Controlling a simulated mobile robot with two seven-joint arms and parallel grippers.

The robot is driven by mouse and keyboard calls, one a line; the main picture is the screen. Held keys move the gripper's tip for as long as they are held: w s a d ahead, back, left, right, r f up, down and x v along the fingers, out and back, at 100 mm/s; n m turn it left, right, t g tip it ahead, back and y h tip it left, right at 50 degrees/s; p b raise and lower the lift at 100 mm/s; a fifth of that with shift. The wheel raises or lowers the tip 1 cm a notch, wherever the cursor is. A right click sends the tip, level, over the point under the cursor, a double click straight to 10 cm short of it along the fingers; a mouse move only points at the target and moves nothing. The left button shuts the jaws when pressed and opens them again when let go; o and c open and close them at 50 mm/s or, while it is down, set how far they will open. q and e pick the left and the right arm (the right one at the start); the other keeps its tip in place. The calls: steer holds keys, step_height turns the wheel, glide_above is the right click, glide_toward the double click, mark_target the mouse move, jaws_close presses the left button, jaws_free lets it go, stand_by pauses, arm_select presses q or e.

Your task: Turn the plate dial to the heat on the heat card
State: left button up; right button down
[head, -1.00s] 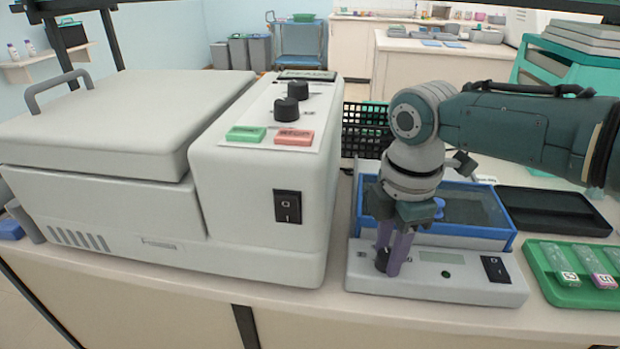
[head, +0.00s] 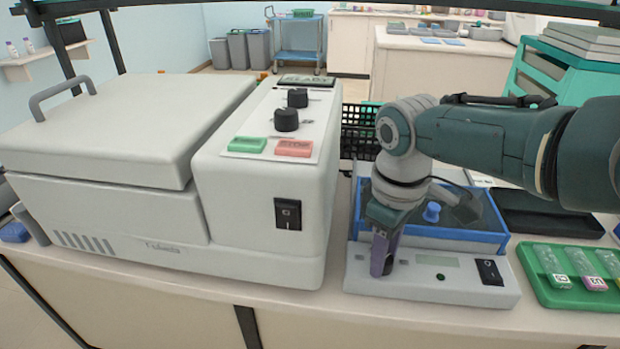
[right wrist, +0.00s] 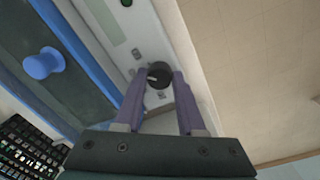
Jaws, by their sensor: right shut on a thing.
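The hot plate (head: 365,282) is a pale unit with a blue-rimmed dark top and a front panel, right of the big white machine. Its round black dial (right wrist: 159,75) has a light pointer mark and shows in the right wrist view. My right gripper (head: 382,262) points down at the left end of the panel. In the right wrist view its purple fingers (right wrist: 160,78) are closed on either side of the dial. In the head view the fingers hide the dial. No heat card can be made out. My left gripper is not in view.
The big white machine (head: 255,185) with two black knobs stands close on the left. A blue knob (head: 432,212) rises from the plate's lid. A green tray (head: 545,290) with slides lies at the right, and a black tray (head: 545,215) behind it.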

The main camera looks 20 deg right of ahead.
steer(key=m, duration=0.3)
steer(key=shift+a+r, duration=0.1)
steer(key=shift+m, duration=0.7)
steer(key=c, duration=0.5)
jaws_free()
steer(key=shift+a+r+p, duration=0.15)
steer(key=shift+r+p, duration=2.85)
steer(key=shift+r, duration=1.9)
